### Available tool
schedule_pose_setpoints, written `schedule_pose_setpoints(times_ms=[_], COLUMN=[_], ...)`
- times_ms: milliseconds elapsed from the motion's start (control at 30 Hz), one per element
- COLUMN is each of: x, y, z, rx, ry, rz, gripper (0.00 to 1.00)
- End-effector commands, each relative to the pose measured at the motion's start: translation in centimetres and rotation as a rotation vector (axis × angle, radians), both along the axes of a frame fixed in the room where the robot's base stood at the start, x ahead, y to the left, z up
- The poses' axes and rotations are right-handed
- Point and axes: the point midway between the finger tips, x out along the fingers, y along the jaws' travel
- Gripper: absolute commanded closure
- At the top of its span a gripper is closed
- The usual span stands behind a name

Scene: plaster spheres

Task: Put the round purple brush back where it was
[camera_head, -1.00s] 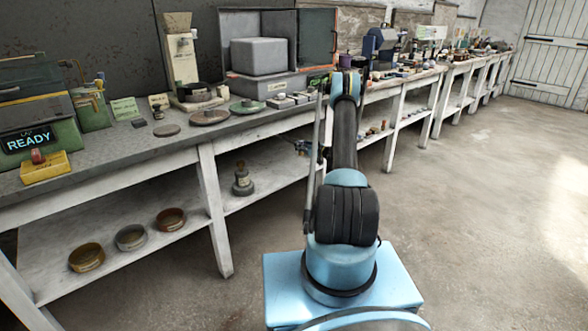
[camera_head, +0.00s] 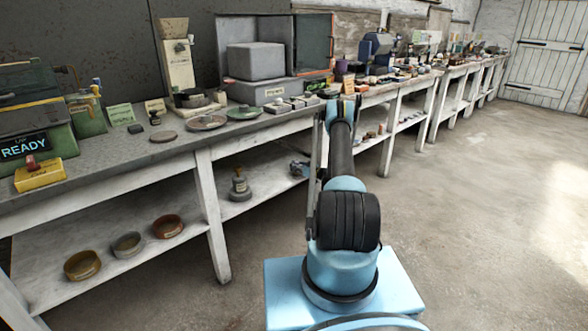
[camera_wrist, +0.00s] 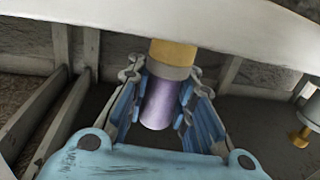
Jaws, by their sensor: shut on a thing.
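The round purple brush (camera_wrist: 160,105) is a purple cylinder with a grey band and a tan-gold end in the wrist view. My gripper (camera_wrist: 160,100) is shut on it, with blue jointed fingers on both sides of the purple part. The tan end points up the picture to the white bench edge (camera_wrist: 150,22); I cannot tell whether they touch. In the head view my gripper (camera_head: 300,169) is small, near the bench front below the top surface, and the brush cannot be made out there. Its former place cannot be identified.
The long bench (camera_head: 135,150) carries a grey box (camera_head: 255,59), round plates and many small items. A purple pot (camera_head: 341,66) stands farther along. The lower shelf (camera_head: 110,215) holds bowls and a weight-like object (camera_head: 240,185). A grey-and-gold thing (camera_wrist: 303,122) is at the wrist view's right. Floor at right is clear.

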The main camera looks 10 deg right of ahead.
Motion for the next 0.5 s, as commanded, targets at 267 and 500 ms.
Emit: schedule_pose_setpoints(times_ms=[267,500], x=[-0.02,-0.01], y=[0.00,-0.01], z=[-0.10,-0.13], rx=[0.000,0.000], ry=[0.000,0.000], rz=[0.000,0.000], gripper=[1.00,0.56])
